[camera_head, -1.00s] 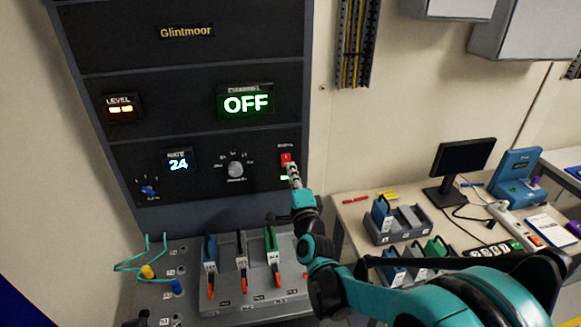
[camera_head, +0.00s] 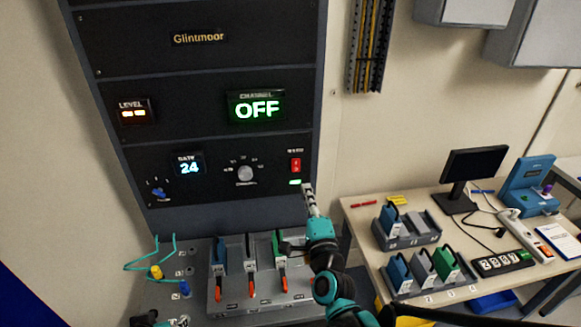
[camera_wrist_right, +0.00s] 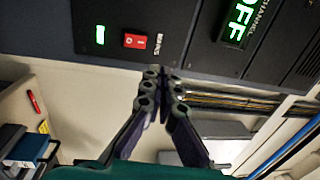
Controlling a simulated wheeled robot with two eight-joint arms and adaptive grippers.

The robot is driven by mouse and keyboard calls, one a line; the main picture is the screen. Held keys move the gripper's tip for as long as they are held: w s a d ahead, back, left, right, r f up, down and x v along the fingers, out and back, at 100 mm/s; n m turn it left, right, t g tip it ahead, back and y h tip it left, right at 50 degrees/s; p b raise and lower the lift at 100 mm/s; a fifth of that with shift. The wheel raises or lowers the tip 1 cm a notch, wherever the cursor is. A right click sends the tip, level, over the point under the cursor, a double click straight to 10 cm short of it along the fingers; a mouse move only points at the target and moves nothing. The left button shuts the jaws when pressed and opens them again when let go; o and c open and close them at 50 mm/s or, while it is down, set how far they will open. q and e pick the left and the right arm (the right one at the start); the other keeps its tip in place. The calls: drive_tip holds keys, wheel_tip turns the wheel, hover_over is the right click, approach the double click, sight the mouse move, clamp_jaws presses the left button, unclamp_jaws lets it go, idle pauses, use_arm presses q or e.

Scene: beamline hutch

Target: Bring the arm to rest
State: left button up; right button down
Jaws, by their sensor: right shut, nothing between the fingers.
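My right gripper (camera_head: 308,188) is shut and empty, just below and right of the red rocker switch (camera_head: 295,165) on the dark Glintmoor rack (camera_head: 200,60). It is apart from the switch in the head view. In the wrist view the closed fingertips (camera_wrist_right: 163,72) point at the panel, and the red switch (camera_wrist_right: 135,41) shows beyond them next to a lit green lamp (camera_wrist_right: 100,35). The channel display (camera_head: 257,107) reads OFF and the rate display (camera_head: 189,166) reads 24.
Below the rack a grey shelf (camera_head: 200,302) carries several modules with orange levers (camera_head: 283,285) close to my right arm. To the right, a bench (camera_head: 365,225) holds module trays, a monitor (camera_head: 474,167) and a blue device (camera_head: 530,185).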

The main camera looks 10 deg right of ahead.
drive_tip(key=s+a+f+n+g+y+b, duration=0.2)
drive_tip(key=s+a+f+n+g+y, duration=0.25)
drive_tip(key=f+n, duration=0.4)
drive_tip(key=s+d+f+n+g+h, duration=0.1)
drive_tip(key=s+d+f+n+g, duration=0.1)
drive_tip(key=s+f+n+g, duration=0.2)
drive_tip(key=s+d+f+n+g+h+b, duration=0.1)
drive_tip(key=s+f+n+g, duration=0.3)
drive_tip(key=s, duration=0.7)
drive_tip(key=shift+d+n+h, duration=0.4)
drive_tip(key=shift+n+h, duration=0.15)
drive_tip(key=shift+n, duration=0.6)
